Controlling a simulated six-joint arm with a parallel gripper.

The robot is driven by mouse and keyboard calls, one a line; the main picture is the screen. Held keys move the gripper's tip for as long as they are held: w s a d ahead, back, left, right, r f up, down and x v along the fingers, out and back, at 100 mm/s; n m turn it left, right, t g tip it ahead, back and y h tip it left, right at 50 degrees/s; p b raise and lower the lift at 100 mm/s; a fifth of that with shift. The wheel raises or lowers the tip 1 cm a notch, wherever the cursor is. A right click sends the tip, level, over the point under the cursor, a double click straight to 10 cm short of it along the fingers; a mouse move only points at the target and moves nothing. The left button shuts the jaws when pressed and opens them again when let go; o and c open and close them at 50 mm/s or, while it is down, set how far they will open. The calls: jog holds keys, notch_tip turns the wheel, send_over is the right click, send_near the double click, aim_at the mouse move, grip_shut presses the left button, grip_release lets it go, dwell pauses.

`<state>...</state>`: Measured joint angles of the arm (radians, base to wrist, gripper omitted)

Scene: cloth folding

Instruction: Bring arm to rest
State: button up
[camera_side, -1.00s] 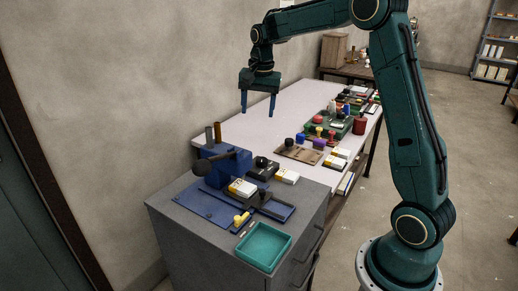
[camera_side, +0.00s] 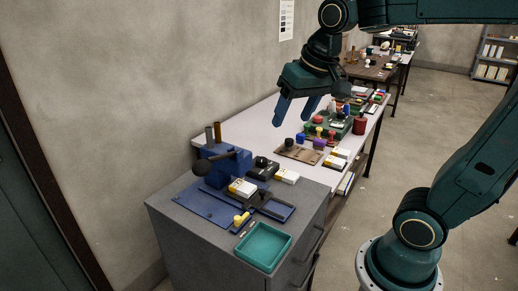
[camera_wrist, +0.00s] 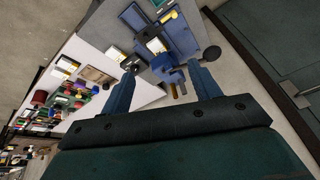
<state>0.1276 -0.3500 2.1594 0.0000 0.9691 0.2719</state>
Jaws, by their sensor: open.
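My gripper (camera_side: 297,112) is open and empty in the side view, its two blue fingers pointing down. It hangs in the air above the white table (camera_side: 262,122). In the wrist view the two blue fingers of my gripper (camera_wrist: 165,90) stand apart with nothing between them. No cloth shows in any view.
A grey cabinet (camera_side: 170,205) at the front bears a blue press (camera_side: 225,168), a blue tray and a teal tray (camera_side: 262,247). The white table holds a wooden board (camera_side: 298,152), stamps and a red cup (camera_side: 360,126). A wall stands close behind the table.

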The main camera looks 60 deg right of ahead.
jog(key=s+a+f+n, duration=0.1)
jog(key=s+f+n, duration=0.1)
jog(key=s, duration=0.3)
jog(key=s+a+f+n+t, duration=0.1)
jog(key=s+a+n, duration=0.1)
jog(key=s, duration=0.3)
jog(key=shift+s+a+f+n+y, duration=0.15)
jog(key=shift+a+f+n+y, duration=0.15)
jog(key=shift+f, duration=0.05)
